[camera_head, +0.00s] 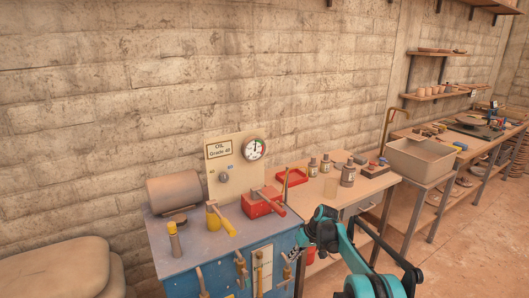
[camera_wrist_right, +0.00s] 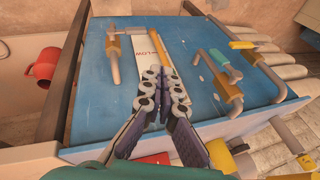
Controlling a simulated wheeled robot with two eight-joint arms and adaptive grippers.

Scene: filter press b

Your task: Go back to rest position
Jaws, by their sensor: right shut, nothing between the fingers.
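My right gripper (camera_head: 292,256) is in front of the blue cabinet (camera_head: 180,257) in the head view, at the lower end of my teal arm. In the right wrist view its two fingers (camera_wrist_right: 160,78) are closed together with nothing between them. They point at the blue front panel (camera_wrist_right: 92,100), near a white label strip (camera_wrist_right: 143,56) and a thin yellow rod. I cannot tell whether the fingertips touch the panel. My left gripper is in neither view.
Pipes with an orange collar (camera_wrist_right: 113,45) and other coloured valves (camera_wrist_right: 226,66) stick out of the panel on both sides. A red mug (camera_wrist_right: 45,65) is at the left. A grey basin (camera_head: 420,160) and a workbench stand right of the cabinet. Tan sacks (camera_head: 60,270) lie left.

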